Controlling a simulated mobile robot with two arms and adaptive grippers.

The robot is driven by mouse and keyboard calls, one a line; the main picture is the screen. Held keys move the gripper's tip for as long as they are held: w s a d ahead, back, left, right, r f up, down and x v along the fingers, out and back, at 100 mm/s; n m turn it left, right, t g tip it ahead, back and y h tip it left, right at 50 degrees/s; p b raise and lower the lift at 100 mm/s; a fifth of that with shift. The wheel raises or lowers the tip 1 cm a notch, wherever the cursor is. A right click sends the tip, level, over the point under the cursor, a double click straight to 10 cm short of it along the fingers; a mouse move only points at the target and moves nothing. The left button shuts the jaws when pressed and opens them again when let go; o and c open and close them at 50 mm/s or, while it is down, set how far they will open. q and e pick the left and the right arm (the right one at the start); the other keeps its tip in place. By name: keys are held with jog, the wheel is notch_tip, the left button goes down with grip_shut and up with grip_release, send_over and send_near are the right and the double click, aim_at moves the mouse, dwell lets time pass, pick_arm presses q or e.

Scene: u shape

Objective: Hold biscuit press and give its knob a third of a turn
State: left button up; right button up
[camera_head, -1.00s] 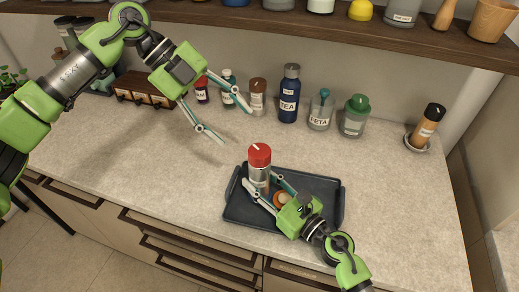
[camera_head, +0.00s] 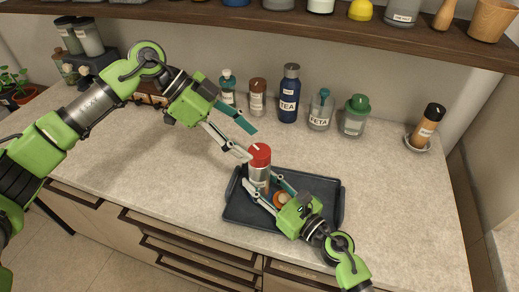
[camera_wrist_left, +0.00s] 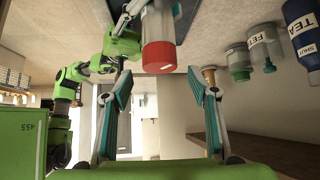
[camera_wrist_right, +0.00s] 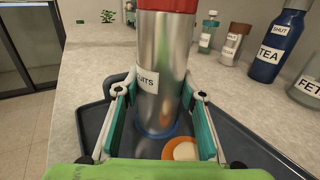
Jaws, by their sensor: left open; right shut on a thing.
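The biscuit press is a silver cylinder (camera_wrist_right: 160,70) with a partly hidden label ending in "ITS". Its red knob (camera_head: 259,153) has a white mark on top. It stands upright at the left part of the dark tray (camera_head: 332,213). My right gripper (camera_head: 262,188) is shut on the press's body from the front right, low on the cylinder. My left gripper (camera_head: 250,143) is open, with its fingers spread just above and beside the red knob. In the left wrist view the knob (camera_wrist_left: 160,57) lies beyond the fingertips, between them.
A small orange-rimmed item (camera_wrist_right: 183,150) lies on the tray beside the press. Behind stand a blue TEA bottle (camera_head: 289,95), a FETA jar (camera_head: 320,110), a green-lidded jar (camera_head: 354,116) and a brown-lidded shaker (camera_head: 258,97). A shelf (camera_head: 300,26) overhangs the back. The counter's right is mostly clear.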

aim_at(259, 150)
pick_arm(q)
jog(key=x, duration=0.5)
jog(key=c, duration=1.2)
